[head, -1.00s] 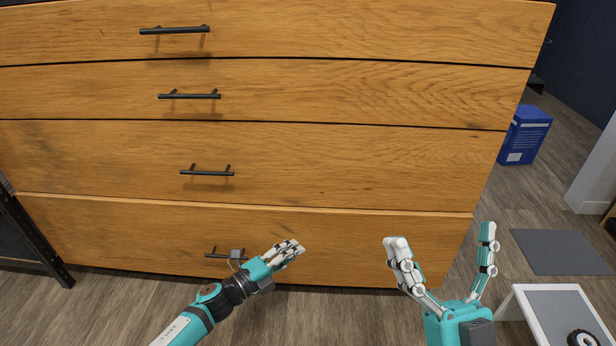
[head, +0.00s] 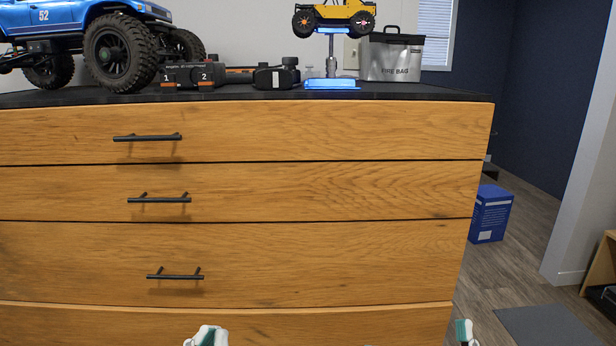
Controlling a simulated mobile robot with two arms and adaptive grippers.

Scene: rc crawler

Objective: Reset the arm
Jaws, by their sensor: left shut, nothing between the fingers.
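My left gripper (head: 208,336) shows only as white and teal fingertips at the bottom edge, in front of the lowest visible drawer. Its fingers are together and hold nothing. Of my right gripper (head: 466,333), only one fingertip shows at the bottom edge, just right of the dresser's right side. Its other finger is out of view, so I cannot tell how wide it stands. Both arms are below the picture. The wooden dresser (head: 330,190) stands in front of me with its visible drawers shut.
The dresser top holds a blue crawler (head: 125,45), black battery-like boxes (head: 190,75), a yellow crawler (head: 335,18) on a stand and a silver fire bag (head: 391,57). A blue box (head: 490,214) and a grey mat (head: 548,325) lie on the floor to the right.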

